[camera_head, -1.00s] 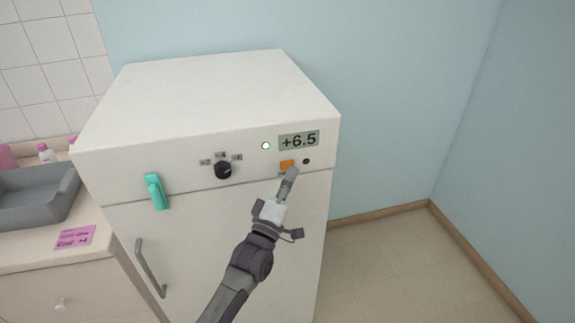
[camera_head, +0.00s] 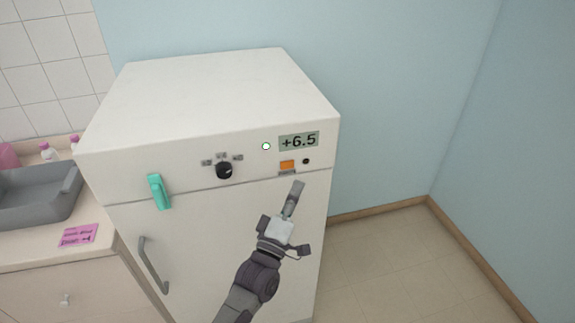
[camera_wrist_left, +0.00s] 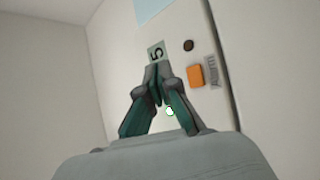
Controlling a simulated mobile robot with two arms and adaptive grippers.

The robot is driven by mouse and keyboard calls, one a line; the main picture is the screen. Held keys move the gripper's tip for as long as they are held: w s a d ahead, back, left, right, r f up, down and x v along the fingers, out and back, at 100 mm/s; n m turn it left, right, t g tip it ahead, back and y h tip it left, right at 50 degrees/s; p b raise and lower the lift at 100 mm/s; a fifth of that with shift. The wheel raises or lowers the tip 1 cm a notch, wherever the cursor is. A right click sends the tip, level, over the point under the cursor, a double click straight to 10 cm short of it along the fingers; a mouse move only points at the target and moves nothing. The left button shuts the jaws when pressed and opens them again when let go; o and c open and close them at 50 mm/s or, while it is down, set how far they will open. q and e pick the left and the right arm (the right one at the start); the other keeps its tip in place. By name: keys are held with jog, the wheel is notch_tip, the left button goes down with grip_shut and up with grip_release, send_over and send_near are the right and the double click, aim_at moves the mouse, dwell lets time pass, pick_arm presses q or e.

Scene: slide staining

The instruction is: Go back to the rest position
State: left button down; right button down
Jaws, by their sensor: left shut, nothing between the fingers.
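My left gripper (camera_head: 297,188) is shut and empty in front of the white fridge (camera_head: 215,90), a little below its orange button (camera_head: 287,165). A gap shows between the fingertips and the button in the head view. In the left wrist view the shut fingertips (camera_wrist_left: 157,70) point at the control panel, with the orange button (camera_wrist_left: 195,76) beside them. The display (camera_head: 299,141) reads +6.5, and a small light (camera_head: 266,146) glows pale green. My right gripper is not in view.
The panel also has a black knob (camera_head: 224,170), a teal clip (camera_head: 159,191) and a small dark round part (camera_head: 306,161). A handle (camera_head: 152,265) sticks out at the left. Floor (camera_head: 385,255) at right is clear.

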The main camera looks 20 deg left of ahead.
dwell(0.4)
pick_arm(q)
jog(key=s+f+m+g+b, duration=0.1)
jog(key=s+f+m+g, duration=0.25)
jog(key=f, duration=0.95)
jog(key=s+f+m+g+b, duration=0.15)
jog(key=s+f+g, duration=0.25)
jog(key=f, duration=1)
jog(key=s+f+m+g, duration=0.3)
jog(key=f, duration=1)
jog(key=s+a+f+m+g+y+b, duration=0.1)
jog(key=s+a+f+m+g, duration=0.15)
jog(key=s+f, duration=0.65)
jog(key=s+a+f+m+g, duration=0.15)
jog(key=s+f+g, duration=0.25)
jog(key=s+f, duration=0.5)
jog(key=s+a+f+m+g, duration=0.1)
jog(key=s+f+m+g, duration=0.1)
jog(key=s, duration=0.8)
jog(key=s+a+f+m+g+y, duration=0.1)
jog(key=s+f, duration=0.3)
jog(key=s, duration=0.6)
jog(key=shift+s+a+f+m+g+b, duration=0.15)
jog(key=shift+s+a+m+g+b, duration=0.25)
jog(key=shift+a+g, duration=0.4)
jog(key=shift+w+d, duration=0.1)
jog(key=shift+d, duration=0.1)
